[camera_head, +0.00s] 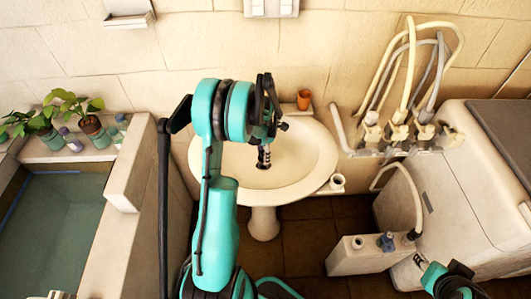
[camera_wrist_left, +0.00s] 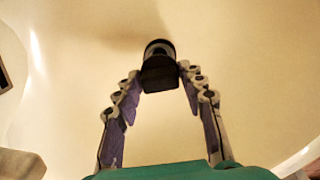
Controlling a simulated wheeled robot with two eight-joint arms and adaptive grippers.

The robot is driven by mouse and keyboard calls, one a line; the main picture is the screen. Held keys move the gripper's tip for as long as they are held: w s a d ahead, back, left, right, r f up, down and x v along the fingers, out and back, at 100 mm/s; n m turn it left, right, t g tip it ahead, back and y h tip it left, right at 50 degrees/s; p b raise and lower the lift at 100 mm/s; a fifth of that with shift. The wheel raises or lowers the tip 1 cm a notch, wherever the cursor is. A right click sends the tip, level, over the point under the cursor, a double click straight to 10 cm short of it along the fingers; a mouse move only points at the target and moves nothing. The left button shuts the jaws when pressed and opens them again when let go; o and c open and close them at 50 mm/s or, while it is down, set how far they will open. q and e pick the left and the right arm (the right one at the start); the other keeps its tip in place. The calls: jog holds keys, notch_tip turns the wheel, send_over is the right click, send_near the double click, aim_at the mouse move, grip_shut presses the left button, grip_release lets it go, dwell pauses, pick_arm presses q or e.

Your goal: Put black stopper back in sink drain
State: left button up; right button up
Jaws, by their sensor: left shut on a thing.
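My left gripper (camera_head: 264,152) hangs over the white washbasin (camera_head: 305,160), pointing down. It is shut on the black stopper (camera_head: 264,163), which shows at the fingertips. In the left wrist view the black stopper (camera_wrist_left: 159,66) sits between the two fingertips of the left gripper (camera_wrist_left: 160,72), with the pale bowl behind it. The sink drain cannot be made out in either view; the stopper and gripper may cover it. I cannot tell whether the stopper touches the bowl.
An orange cup (camera_head: 303,99) stands on the basin's back rim. A small white cup (camera_head: 337,182) is at its right front. Pipes and taps (camera_head: 398,130) are on the right, beside a white cabinet (camera_head: 455,200). Potted plants (camera_head: 92,126) and a water tank (camera_head: 55,235) are left.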

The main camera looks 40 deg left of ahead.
pick_arm(q)
jog(key=shift+f+b, duration=1)
jog(key=shift+f, duration=0.95)
jog(key=shift+b, duration=0.3)
jog(key=shift+f+b, duration=0.55)
jog(key=o, duration=1)
jog(key=shift+r+p, duration=3.5)
jog(key=shift+r, duration=2.05)
